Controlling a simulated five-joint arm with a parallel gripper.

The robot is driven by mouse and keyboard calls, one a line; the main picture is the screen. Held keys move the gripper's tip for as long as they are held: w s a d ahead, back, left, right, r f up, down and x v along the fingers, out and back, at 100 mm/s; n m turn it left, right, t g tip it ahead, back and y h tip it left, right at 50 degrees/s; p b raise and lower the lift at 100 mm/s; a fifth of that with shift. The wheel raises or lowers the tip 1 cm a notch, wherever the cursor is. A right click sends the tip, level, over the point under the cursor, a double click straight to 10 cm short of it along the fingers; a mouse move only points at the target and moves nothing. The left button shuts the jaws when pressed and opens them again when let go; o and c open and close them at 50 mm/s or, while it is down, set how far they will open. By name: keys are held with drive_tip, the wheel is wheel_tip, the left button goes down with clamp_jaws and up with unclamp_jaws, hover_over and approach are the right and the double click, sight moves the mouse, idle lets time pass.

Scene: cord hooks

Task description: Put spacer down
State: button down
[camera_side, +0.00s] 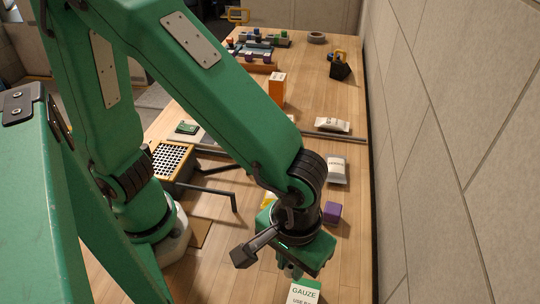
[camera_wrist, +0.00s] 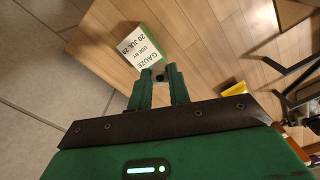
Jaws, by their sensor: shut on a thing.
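My gripper (camera_wrist: 160,75) points down over the wooden table (camera_wrist: 200,50) in the wrist view. Its green fingers are shut on a small grey piece with a dark hole, the spacer (camera_wrist: 160,77), at the fingertips. In the side view my gripper (camera_side: 290,271) is low at the near part of the table, and the spacer cannot be made out there. A white and green gauze box (camera_side: 304,293) stands close by the fingertips. It also shows just beyond them in the wrist view (camera_wrist: 143,47); whether anything touches it I cannot tell.
A purple block (camera_side: 332,212) and white pouches (camera_side: 336,170) lie behind my gripper near the wall. A dark bent bar (camera_side: 215,190) juts from a perforated box (camera_side: 172,161). A yellow thing (camera_wrist: 234,89) lies right of the fingers. Bare wood lies between.

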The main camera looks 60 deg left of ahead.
drive_tip(key=shift+w+r, duration=0.1)
drive_tip(key=shift+w, duration=0.45)
drive_tip(key=w+a+r+n, duration=0.2)
drive_tip(key=w+a+n, duration=0.15)
drive_tip(key=w, duration=0.55)
drive_tip(key=w+a+r+n, duration=0.25)
drive_tip(key=w+a, duration=0.25)
drive_tip(key=w, duration=0.3)
drive_tip(key=w+a+r+n, duration=0.2)
drive_tip(key=w+a+n, duration=0.2)
drive_tip(key=w, duration=0.5)
drive_tip(key=w+a+r+n, duration=0.1)
drive_tip(key=w+a+n, duration=0.25)
drive_tip(key=a, duration=0.45)
drive_tip(key=w+a+r+n, duration=0.2)
drive_tip(key=w+a, duration=0.2)
drive_tip(key=a, duration=0.3)
drive_tip(key=n, duration=0.5)
hover_over(278, 76)
drive_tip(key=shift+m, duration=0.25)
wheel_tip(278, 76, down, 5)
drive_tip(key=shift+s+d, duration=0.1)
drive_tip(key=shift+f, duration=2)
drive_tip(key=shift+f, duration=0.15)
